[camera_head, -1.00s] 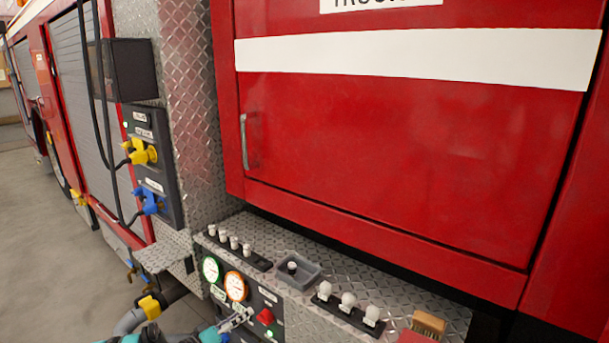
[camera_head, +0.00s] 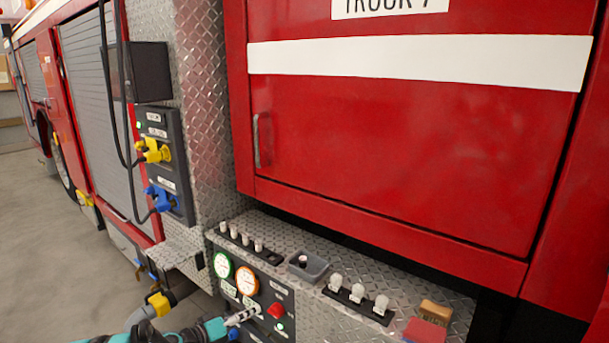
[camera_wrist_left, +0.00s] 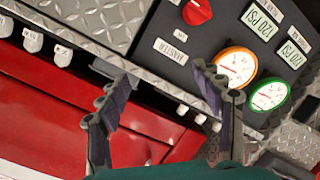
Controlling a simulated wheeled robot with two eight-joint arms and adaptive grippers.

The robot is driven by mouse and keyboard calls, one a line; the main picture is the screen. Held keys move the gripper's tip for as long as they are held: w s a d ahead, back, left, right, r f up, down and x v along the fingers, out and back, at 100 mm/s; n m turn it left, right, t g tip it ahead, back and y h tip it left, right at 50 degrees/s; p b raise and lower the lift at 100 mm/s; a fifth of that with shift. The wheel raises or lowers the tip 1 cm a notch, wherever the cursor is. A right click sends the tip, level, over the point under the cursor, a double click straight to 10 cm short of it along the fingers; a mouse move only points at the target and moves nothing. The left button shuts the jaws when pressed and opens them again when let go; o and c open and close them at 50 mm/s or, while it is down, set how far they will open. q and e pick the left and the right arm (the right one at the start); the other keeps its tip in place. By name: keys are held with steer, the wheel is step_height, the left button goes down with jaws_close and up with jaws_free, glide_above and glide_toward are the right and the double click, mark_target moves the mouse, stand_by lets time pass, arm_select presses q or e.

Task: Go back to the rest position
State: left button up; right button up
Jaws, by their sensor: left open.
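My left gripper (camera_head: 240,317) is at the bottom of the head view, in front of the black pump panel (camera_head: 262,321) on the truck's bumper. In the left wrist view its two fingers (camera_wrist_left: 160,112) stand wide apart with nothing between them. The panel shows a green-ringed gauge (camera_head: 223,265), an orange-ringed gauge (camera_head: 247,280) and a red knob (camera_head: 277,310). In the wrist view the red knob (camera_wrist_left: 197,12) lies beyond the fingers, apart from them. My right gripper is not in either view.
On the bumper ledge are a row of small white-topped switches (camera_head: 241,238), a grey tray (camera_head: 308,267) with a dark knob, several larger white levers (camera_head: 358,293) and a brush (camera_head: 435,311). Yellow (camera_head: 153,151) and blue (camera_head: 160,198) plugs sit on the side panel. Open floor lies left.

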arm_select(q)
steer(key=s+d+r+g+y, duration=0.2)
steer(key=s+r, duration=0.3)
steer(key=s, duration=0.3)
steer(key=s+d+r+g+y, duration=0.1)
steer(key=s+d+r+y, duration=0.2)
steer(key=s, duration=0.4)
steer(key=s+a+y, duration=0.2)
steer(key=s, duration=0.8)
steer(key=s+a+m+g+y, duration=0.1)
steer(key=s+a+y, duration=0.1)
steer(key=s, duration=0.8)
steer(key=shift+s+a+r, duration=0.15)
steer(key=shift+s+a, duration=0.05)
steer(key=shift+a, duration=0.1)
